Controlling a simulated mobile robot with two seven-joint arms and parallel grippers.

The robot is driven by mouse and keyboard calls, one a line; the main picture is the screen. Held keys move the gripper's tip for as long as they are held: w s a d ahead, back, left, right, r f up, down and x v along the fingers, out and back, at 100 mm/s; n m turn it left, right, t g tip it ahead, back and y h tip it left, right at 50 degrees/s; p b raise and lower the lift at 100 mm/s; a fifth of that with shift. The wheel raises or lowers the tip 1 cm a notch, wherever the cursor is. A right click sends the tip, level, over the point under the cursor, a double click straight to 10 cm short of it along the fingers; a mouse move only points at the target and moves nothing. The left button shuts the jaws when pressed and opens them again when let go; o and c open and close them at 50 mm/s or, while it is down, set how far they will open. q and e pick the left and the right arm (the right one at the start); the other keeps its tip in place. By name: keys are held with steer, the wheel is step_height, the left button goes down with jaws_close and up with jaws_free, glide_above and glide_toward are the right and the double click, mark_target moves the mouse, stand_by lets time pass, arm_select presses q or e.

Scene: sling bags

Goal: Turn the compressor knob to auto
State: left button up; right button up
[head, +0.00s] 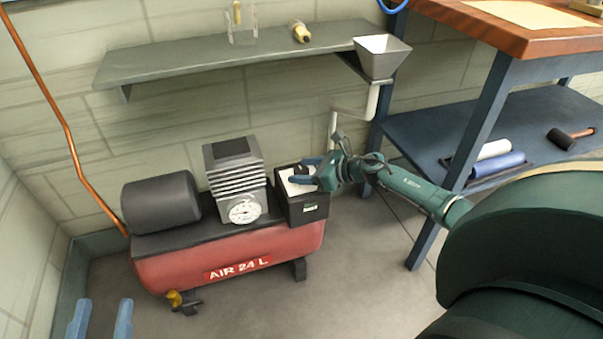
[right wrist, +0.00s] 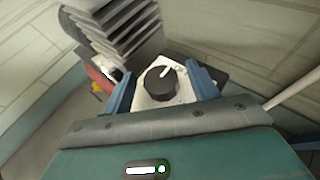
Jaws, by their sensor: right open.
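The red air compressor (head: 235,250), marked AIR 24 L, stands on the floor against the wall. Its black switch box (head: 308,210) is at its right end, with a white top plate (head: 292,187). In the right wrist view the round black knob (right wrist: 161,86) sits on that white plate, with a white mark near its far edge; lettering cannot be read. My right gripper (head: 302,180) is over the box; its open blue fingers (right wrist: 163,88) stand either side of the knob, with apparent gaps. My left gripper (head: 100,320) shows two separated blue fingertips at the bottom left, empty.
A grey shelf (head: 220,58) with a funnel (head: 382,55) and drain pipe is above the compressor. A workbench (head: 540,35) with blue legs stands at the right. A copper pipe (head: 62,120) runs down the left wall. Floor in front is clear.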

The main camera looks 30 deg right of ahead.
steer(key=shift+w+a+f, duration=0.15)
steer(key=shift+w+a, duration=0.1)
steer(key=shift+w, duration=0.15)
arm_select(q)
steer(key=shift+r, duration=0.3)
arm_select(e)
steer(key=c, duration=1)
arm_select(q)
steer(key=shift+w+f, duration=0.1)
